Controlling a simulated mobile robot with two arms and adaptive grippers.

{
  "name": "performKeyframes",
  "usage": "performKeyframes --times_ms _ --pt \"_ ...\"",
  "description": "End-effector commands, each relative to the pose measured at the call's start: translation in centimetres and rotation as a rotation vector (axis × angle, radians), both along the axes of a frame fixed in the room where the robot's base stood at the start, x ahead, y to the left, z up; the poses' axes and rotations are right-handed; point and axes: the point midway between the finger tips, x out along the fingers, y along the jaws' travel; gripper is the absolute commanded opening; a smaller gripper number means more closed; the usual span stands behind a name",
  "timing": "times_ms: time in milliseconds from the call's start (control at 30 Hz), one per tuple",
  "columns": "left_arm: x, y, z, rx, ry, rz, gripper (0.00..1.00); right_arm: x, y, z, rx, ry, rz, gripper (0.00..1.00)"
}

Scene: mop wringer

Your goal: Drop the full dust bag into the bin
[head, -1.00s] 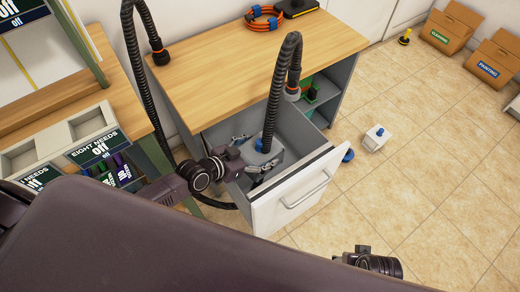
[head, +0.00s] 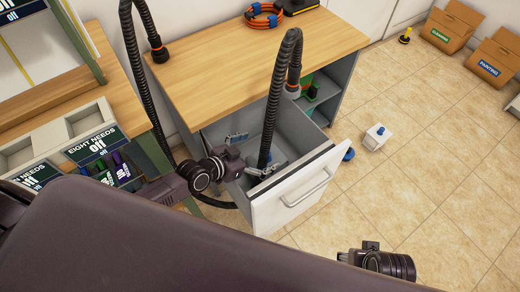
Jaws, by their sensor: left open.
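The pulled-out drawer under the bench has a white front (head: 296,196) and grey walls. My left gripper (head: 250,155) is inside it, its two fingers spread wide with nothing seen between them. A black ribbed hose (head: 274,105) hangs down past the fingers into the drawer. No dust bag can be made out in the drawer now; the drawer front hides part of its floor. A small white container with a blue cap (head: 375,137) lies on the floor to the right; I cannot tell whether it is a dust bag. My right gripper's fingers are not seen.
The wooden bench top (head: 230,60) carries an orange coiled cable (head: 263,15). Labelled cardboard boxes (head: 497,58) stand at the far right. A shelf with label signs (head: 92,146) is at the left. The tiled floor (head: 430,180) at the right is mostly clear.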

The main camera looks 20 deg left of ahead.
Motion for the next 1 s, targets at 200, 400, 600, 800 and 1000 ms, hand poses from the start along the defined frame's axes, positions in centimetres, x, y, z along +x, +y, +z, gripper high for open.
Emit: performKeyframes --times_ms 200,400,600,800,1000 --pt "-0.6 0.2 -0.1 0.002 0.007 0.0 1.0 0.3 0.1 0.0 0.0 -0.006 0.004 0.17" --pt "-2.8 1.6 1.3 0.004 0.006 -0.002 1.0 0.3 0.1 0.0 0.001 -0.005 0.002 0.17" --pt "-5.9 3.5 3.3 0.003 0.005 -0.001 1.0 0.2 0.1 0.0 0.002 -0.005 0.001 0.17" --pt "-8.1 4.9 4.9 0.002 0.003 0.0 1.0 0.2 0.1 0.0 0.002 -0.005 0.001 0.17" --pt "-8.9 5.4 5.6 0.001 0.001 0.0 1.0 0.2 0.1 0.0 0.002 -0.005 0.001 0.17"
